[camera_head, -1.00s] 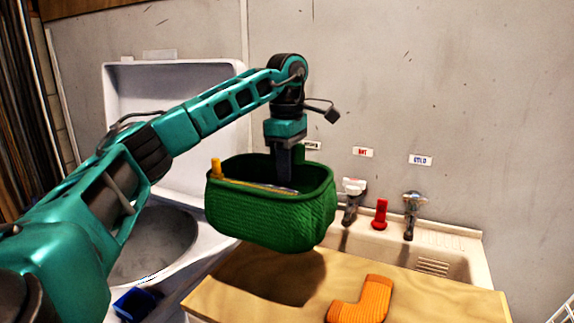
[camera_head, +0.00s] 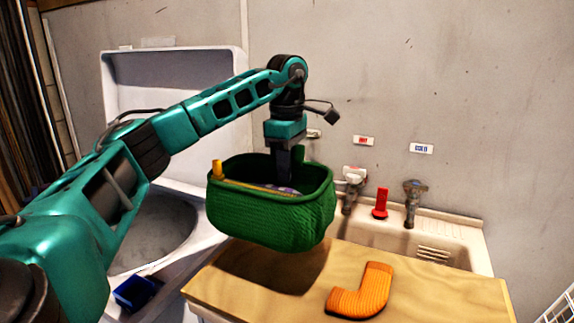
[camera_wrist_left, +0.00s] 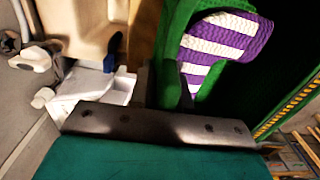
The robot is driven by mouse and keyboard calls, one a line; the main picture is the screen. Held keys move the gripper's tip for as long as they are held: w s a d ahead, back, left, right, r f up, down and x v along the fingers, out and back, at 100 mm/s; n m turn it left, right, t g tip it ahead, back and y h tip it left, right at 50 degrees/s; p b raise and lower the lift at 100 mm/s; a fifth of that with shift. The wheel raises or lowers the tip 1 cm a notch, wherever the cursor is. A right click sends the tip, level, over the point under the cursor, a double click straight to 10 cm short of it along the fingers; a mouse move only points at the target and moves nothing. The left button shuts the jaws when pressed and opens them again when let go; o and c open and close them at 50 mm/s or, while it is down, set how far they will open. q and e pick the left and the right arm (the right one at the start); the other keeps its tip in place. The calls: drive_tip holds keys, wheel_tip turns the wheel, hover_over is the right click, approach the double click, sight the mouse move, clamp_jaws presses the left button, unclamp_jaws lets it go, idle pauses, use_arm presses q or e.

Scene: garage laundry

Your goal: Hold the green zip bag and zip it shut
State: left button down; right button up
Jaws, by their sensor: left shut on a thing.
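The green zip bag (camera_head: 265,218) hangs in the air above the wooden board, roughly upright with its top open. A yellow zip pull (camera_head: 217,169) is at the left end of its rim. My left gripper (camera_head: 285,179) reaches down from above and is shut on the bag's rim, on the far side; the fingertips are partly hidden by the bag. In the left wrist view, the bag (camera_wrist_left: 184,20) shows yellow zip teeth (camera_wrist_left: 290,108) along one edge and a purple-and-white striped cloth (camera_wrist_left: 222,42) inside. My right gripper is not in view.
An orange knitted sock-like item (camera_head: 362,291) lies on the wooden board (camera_head: 430,293). Behind stand a sink (camera_head: 458,240) and taps (camera_head: 412,200). An open white washer (camera_head: 213,228) is at left, with a blue object (camera_head: 135,292) at its front.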

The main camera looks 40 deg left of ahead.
use_arm(q)
drive_tip(key=shift+f+b, duration=1.2)
drive_tip(key=shift+f, duration=1.85)
drive_tip(key=shift+f+b, duration=0.3)
drive_tip(key=shift+f, duration=0.45)
drive_tip(key=shift+f+b, duration=0.4)
drive_tip(key=shift+f, duration=0.95)
drive_tip(key=shift+f, duration=0.15)
drive_tip(key=c, duration=1)
unclamp_jaws()
wheel_tip(320, 180, up, 12)
drive_tip(key=shift+r, duration=0.1)
